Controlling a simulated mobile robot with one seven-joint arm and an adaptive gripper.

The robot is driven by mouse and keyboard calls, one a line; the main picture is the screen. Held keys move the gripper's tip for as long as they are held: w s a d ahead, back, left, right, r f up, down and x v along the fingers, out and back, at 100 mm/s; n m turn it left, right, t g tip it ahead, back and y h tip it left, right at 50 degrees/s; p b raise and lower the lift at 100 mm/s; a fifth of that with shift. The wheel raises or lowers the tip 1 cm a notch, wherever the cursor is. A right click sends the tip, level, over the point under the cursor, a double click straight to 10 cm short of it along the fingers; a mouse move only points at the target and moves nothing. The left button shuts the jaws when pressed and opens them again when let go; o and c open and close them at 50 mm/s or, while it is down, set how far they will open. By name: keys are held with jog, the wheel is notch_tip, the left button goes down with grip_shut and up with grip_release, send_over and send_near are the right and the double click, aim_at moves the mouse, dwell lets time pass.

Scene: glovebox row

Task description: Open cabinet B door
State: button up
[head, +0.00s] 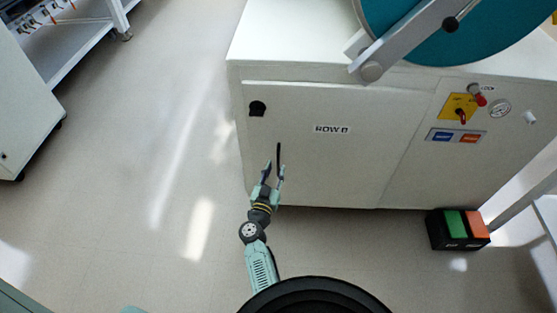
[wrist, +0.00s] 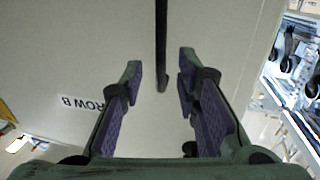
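The white cabinet door (head: 330,165) carries a label (head: 332,130) that seems to read "ROW B", and it looks shut. A thin black upright bar handle (head: 279,155) stands near the door's left side. My gripper (head: 273,171) is open and empty at the handle's lower end. In the wrist view the handle (wrist: 161,35) comes down from the top, and its lower end lies between the two spread fingers, in line with the gap. No contact with either finger shows. The label (wrist: 80,103) also shows left of the fingers there. How far the fingertips are from the door is hard to tell.
A black latch (head: 257,108) sits at the door's upper left. A yellow switch plate (head: 458,108) and gauge are on the panel at right. A black box with green and orange tops (head: 458,230) stands on the floor at right. The floor (head: 170,150) left of the cabinet is clear.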

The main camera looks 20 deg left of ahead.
aim_at(278, 162)
jog(key=w, duration=0.5)
jog(key=shift+a, duration=0.25)
grip_shut()
dwell(0.6)
